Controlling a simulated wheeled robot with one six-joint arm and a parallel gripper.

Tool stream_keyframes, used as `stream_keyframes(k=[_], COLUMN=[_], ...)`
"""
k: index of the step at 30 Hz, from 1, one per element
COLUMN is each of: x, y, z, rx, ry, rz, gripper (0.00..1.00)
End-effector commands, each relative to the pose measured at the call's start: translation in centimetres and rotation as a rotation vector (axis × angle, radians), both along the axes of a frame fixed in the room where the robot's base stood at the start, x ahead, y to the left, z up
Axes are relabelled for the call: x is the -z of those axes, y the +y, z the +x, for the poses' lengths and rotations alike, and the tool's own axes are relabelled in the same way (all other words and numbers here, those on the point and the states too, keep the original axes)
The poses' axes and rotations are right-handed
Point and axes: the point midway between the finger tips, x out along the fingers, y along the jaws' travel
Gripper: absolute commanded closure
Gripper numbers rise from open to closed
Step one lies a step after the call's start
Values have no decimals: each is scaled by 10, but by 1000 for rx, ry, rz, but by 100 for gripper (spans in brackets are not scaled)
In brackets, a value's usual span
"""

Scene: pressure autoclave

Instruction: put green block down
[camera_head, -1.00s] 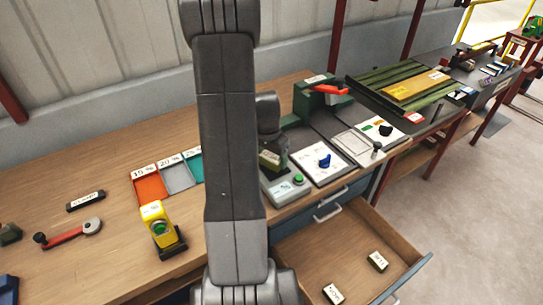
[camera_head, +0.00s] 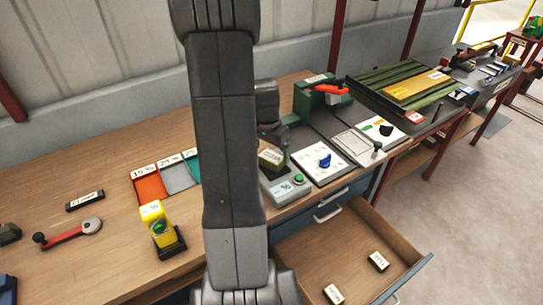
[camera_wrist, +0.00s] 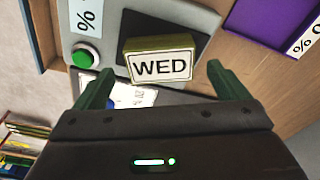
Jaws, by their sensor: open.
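The olive-green block labelled "WED" (camera_wrist: 160,62) rests on the dark pad (camera_wrist: 190,32) of a grey unit with a green button. In the head view the block (camera_head: 271,158) shows beside my arm, above the green button (camera_head: 299,180). My gripper (camera_wrist: 160,76) is open; its two green fingers stand apart on either side of the block, with visible gaps, and do not touch it. In the head view my gripper is partly hidden by my arm, over the block.
An open drawer (camera_head: 310,258) holds two labelled blocks. A white board with a blue knob (camera_head: 324,161) lies to the right of the unit. Orange (camera_head: 150,189), grey and teal trays and a yellow device (camera_head: 157,222) are on the left. A purple surface (camera_wrist: 265,25) shows in the wrist view.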

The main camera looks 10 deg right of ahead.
Motion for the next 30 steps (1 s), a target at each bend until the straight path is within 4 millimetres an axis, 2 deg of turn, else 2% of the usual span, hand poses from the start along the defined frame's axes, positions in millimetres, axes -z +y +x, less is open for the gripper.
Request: stream_keyframes(k=[1, 6, 12, 18, 30], x=[-11, -44, -73, -84, -84], y=[1, 4, 7, 8, 8], z=[1, -2, -5, -6, -7], rx=[-1, 0, 0, 0, 0], ry=[-7, -6, -3, -1, -1], rz=[0, -1, -1, 0, -1], gripper=[6, 6, 6, 6, 6])
